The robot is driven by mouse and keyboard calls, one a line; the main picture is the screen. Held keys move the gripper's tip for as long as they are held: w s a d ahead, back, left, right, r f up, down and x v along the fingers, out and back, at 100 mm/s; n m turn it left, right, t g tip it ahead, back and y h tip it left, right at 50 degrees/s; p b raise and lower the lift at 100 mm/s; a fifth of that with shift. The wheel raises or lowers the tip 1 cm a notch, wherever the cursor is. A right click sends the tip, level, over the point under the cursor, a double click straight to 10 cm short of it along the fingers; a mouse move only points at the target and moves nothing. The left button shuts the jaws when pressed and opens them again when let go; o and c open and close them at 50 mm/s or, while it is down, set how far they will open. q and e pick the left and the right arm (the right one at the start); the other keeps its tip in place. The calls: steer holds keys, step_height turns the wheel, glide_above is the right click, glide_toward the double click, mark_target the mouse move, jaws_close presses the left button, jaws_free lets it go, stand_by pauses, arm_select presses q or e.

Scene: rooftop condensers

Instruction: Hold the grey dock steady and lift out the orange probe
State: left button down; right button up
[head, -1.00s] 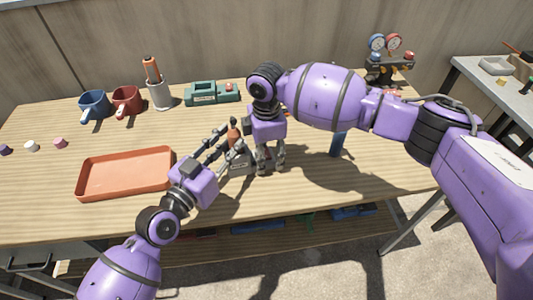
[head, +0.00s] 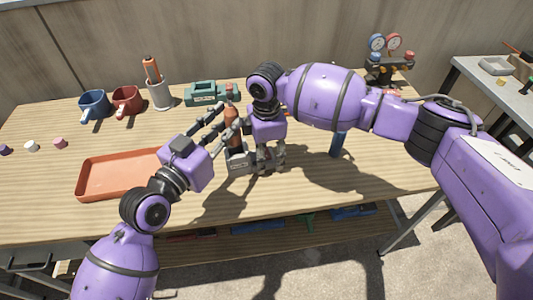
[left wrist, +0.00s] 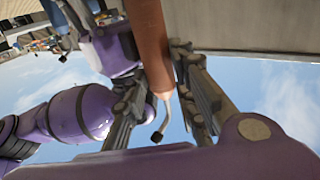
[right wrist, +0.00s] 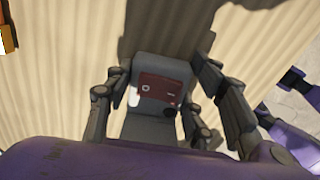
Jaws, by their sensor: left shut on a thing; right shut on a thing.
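The orange probe (head: 231,130) stands upright in the head view, just above the grey dock (head: 238,165). Its lower end is close to the dock's top; I cannot tell whether it is clear of it. My left gripper (head: 226,122) is shut on the probe from the left; the left wrist view shows the probe (left wrist: 149,35) between the fingers, with a short curved cord at one end. My right gripper (head: 268,160) is shut on the dock, which sits on the table. In the right wrist view the dock (right wrist: 150,65), with a dark red panel, lies between the fingers.
An orange tray (head: 110,178) lies at left. A blue upright object (head: 338,144) is right of my right gripper. A gauge set (head: 388,60) is at back right.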

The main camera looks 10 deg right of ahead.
arm_select(q)
steer(key=shift+r, duration=0.5)
arm_select(e)
steer(key=o, duration=1.4)
steer(key=shift+o, duration=0.2)
steer(key=o, duration=0.5)
steer(key=shift+c, duration=0.2)
